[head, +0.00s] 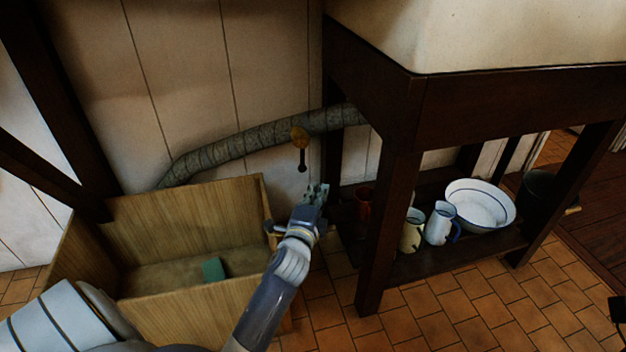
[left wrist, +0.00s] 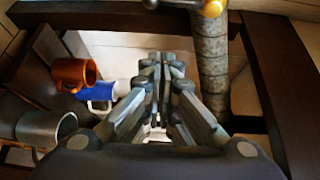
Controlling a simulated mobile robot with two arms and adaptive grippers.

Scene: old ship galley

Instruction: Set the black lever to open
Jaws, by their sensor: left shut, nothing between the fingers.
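The black lever (head: 302,160) hangs straight down from a brass valve (head: 299,136) on the grey wrapped pipe (head: 250,140), roughly crosswise to the pipe. My left gripper (head: 318,190) is shut and empty, a little below and right of the lever's lower end, with a gap between them. In the left wrist view my shut fingers (left wrist: 166,62) point toward the wall. There the brass valve (left wrist: 212,8) shows at the top edge, and the dark lever (left wrist: 172,3) is partly cut off. My right gripper is not seen.
A wooden box (head: 190,205) with a green block (head: 213,269) stands left of my left gripper. The dark sink stand (head: 390,200) is close on its right. Its low shelf holds a red mug (head: 364,203), jugs (head: 441,223) and a white basin (head: 480,205).

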